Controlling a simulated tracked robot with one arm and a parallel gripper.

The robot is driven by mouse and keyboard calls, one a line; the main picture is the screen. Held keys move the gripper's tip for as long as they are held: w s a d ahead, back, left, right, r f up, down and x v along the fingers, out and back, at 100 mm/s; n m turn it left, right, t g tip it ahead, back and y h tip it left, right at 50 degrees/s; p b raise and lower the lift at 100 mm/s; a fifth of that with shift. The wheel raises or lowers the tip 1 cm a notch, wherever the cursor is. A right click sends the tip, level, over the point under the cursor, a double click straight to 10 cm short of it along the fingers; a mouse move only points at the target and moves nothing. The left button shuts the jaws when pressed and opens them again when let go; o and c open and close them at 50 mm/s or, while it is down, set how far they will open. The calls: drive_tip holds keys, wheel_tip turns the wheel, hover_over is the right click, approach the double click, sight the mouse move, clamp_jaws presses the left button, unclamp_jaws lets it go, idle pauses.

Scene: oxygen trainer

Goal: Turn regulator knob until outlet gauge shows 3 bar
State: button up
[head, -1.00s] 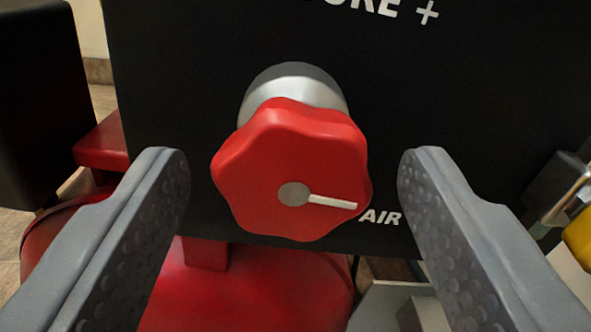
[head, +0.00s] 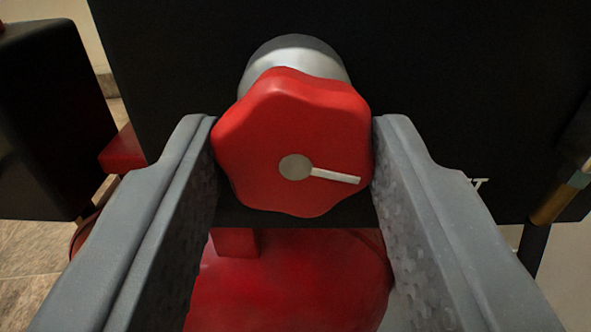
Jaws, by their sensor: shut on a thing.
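The red lobed regulator knob (head: 262,120) sits on a silver collar (head: 292,58) in front of a black panel. A white pointer line (head: 336,176) runs from its grey centre cap toward the right and slightly down. My gripper (head: 294,150) is shut on the knob, with one grey finger on its left side and one on its right. The outlet gauge is not in view, so its reading cannot be seen.
The black panel (head: 470,90) fills the background. A red rounded body (head: 290,280) lies below the knob, between my fingers. A black box-like object (head: 45,120) stands at the left. A brass-coloured fitting (head: 553,204) is at the right edge.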

sight(293, 167)
drive_tip(key=shift+a, duration=0.1)
drive_tip(key=o, duration=1)
drive_tip(key=shift+c, duration=0.2)
drive_tip(key=shift+s, duration=0.25)
drive_tip(key=shift+s+p, duration=0.85)
drive_tip(key=shift+s, duration=0.7)
drive_tip(key=s+p, duration=0.2)
drive_tip(key=s, duration=0.8)
drive_tip(key=shift+s+f, duration=0.15)
